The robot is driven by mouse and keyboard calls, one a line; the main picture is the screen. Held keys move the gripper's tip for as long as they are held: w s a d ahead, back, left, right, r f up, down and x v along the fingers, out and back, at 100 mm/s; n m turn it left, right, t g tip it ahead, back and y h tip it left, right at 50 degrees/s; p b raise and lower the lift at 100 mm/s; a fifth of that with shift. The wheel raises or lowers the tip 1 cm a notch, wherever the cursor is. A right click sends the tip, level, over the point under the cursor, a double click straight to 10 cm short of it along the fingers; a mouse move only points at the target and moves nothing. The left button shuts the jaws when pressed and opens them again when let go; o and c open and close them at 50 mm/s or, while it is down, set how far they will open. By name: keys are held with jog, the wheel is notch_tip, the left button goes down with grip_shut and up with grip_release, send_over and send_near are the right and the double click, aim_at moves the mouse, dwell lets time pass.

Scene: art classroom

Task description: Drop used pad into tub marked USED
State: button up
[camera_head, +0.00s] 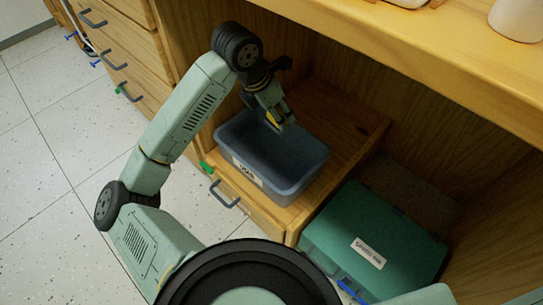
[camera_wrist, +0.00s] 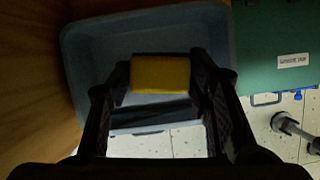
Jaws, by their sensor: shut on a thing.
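A yellow pad (camera_wrist: 160,74) is held between the fingers of my gripper (camera_wrist: 162,78) in the wrist view. My gripper (camera_head: 277,122) is shut on the pad, above the tub, in the head view; only a small yellow bit shows there. The blue-grey tub (camera_head: 308,178) stands on a wooden shelf, with a white label (camera_head: 246,172) on its front whose word is too small to read surely. The tub's inside looks empty where it is visible. In the wrist view the tub's wall (camera_wrist: 78,70) surrounds the pad.
A green box (camera_head: 385,235) with a white label is to the right of the tub, lower down. A wooden counter (camera_head: 440,60) overhangs the shelf at the upper right. Wooden drawers (camera_head: 115,45) with dark handles stand at left. The speckled tile floor (camera_head: 60,130) is clear.

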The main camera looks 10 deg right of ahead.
jog(key=shift+f+b, duration=1.05)
jog(key=shift+f, duration=1.15)
jog(key=o, duration=1.3)
jog(key=v, duration=1.2)
jog(key=shift+r+p, duration=0.85)
jog(key=shift+r, duration=0.7)
